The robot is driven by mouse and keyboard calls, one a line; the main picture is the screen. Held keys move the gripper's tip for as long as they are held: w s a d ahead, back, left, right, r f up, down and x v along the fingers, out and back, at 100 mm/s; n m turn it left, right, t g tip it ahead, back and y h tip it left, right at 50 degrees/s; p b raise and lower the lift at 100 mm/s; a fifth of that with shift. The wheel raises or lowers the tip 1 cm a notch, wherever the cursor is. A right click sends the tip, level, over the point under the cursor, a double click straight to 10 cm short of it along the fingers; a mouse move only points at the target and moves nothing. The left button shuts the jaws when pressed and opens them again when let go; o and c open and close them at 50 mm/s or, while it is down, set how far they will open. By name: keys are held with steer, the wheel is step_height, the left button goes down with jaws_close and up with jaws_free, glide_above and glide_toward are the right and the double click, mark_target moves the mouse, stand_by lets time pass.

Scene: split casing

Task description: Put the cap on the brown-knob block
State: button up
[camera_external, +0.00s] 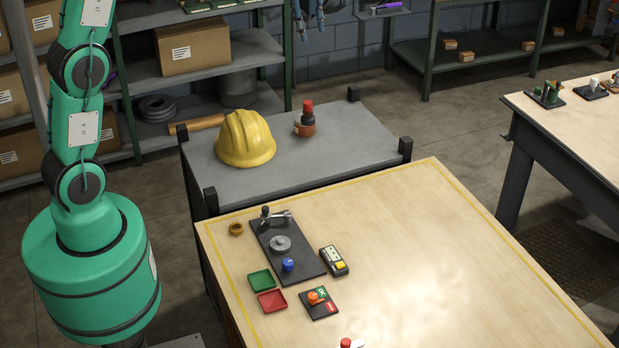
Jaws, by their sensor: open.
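I cannot make out for certain which thing is the cap or the brown-knob block. A small brown round piece (236,229) lies near the wooden table's far left corner. Beside it, a dark plate (308,259) carries a metal clamp (275,217), a grey disc (280,244) and a blue knob (288,265). A smaller dark plate (319,313) in front bears an orange knob (315,297) and green and red labels.
A red-topped object is cut off at the bottom edge. The table's right side is clear. A grey cart (350,150) behind holds a yellow helmet (245,139).

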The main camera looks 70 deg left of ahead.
steer(key=s+d+r+m+t, duration=0.1)
steer(key=s+d+r, duration=0.2)
steer(key=s+d, duration=0.6)
steer(key=s+d+r+m+t, duration=0.1)
steer(key=s+d+r, duration=0.2)
steer(key=s+d, duration=0.65)
steer(key=s+d+f, duration=0.2)
steer(key=s+f, duration=0.1)
steer(key=s, duration=0.8)
steer(key=s+d+f+m+t, duration=0.1)
steer(key=s+d+f, duration=0.2)
steer(key=s, duration=0.8)
steer(key=shift+f+h, duration=0.2)
steer(key=shift+h, duration=0.2)
step_height(320, 180, down, 19)
steer(key=b, duration=1.8)
steer(key=shift+b, duration=0.4)
